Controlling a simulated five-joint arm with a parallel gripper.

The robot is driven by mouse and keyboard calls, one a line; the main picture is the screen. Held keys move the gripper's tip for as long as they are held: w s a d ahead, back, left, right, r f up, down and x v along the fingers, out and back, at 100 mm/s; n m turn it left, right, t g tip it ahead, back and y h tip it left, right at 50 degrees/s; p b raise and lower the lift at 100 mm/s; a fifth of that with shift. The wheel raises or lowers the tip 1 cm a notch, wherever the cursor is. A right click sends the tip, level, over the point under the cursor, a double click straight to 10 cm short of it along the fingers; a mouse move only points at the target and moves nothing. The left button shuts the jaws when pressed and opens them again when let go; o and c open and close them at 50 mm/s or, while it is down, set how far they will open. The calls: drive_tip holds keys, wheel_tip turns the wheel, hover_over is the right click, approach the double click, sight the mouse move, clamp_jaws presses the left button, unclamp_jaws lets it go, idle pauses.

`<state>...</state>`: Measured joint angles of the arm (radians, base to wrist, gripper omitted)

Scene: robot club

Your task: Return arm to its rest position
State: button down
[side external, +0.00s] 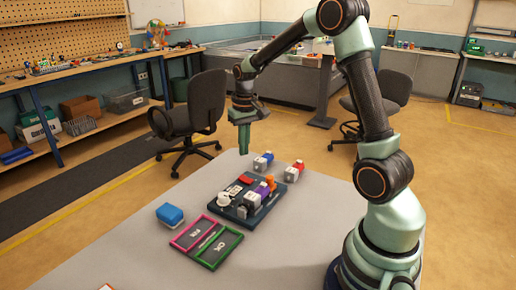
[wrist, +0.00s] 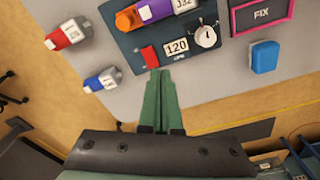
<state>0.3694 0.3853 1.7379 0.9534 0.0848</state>
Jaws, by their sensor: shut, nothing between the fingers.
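My gripper (side external: 244,150) hangs pointing down above the far edge of the grey table (side external: 130,265), with its green fingers together and empty. In the wrist view my gripper (wrist: 160,73) appears just beside the dark board (wrist: 128,42), apart from the loose pieces. The board (side external: 226,207) carries a red block, a label reading 120, a white dial and a purple-and-orange piece (wrist: 148,12). A blue-and-white piece (side external: 263,162) and a red-and-white piece (side external: 294,172) lie on the table behind the board.
A pink-framed FIX tray (side external: 176,243) and a green-framed OK tray (side external: 204,262) lie in front of the board. A blue block (side external: 170,215) sits left of them. Office chairs (side external: 203,105) stand beyond the table. The air around my gripper is clear.

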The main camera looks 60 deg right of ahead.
drive_tip(key=s+a+r+n+t, duration=0.2)
drive_tip(key=s+a+r, duration=0.3)
drive_tip(key=a, duration=0.3)
drive_tip(key=s+a+r+n+t, duration=0.2)
drive_tip(key=s+a+r+n, duration=0.1)
drive_tip(key=s+a+r, duration=0.2)
drive_tip(key=s+a, duration=0.2)
drive_tip(key=a, duration=0.1)
drive_tip(key=shift+s+r+t, duration=0.35)
drive_tip(key=shift+s+t, duration=0.05)
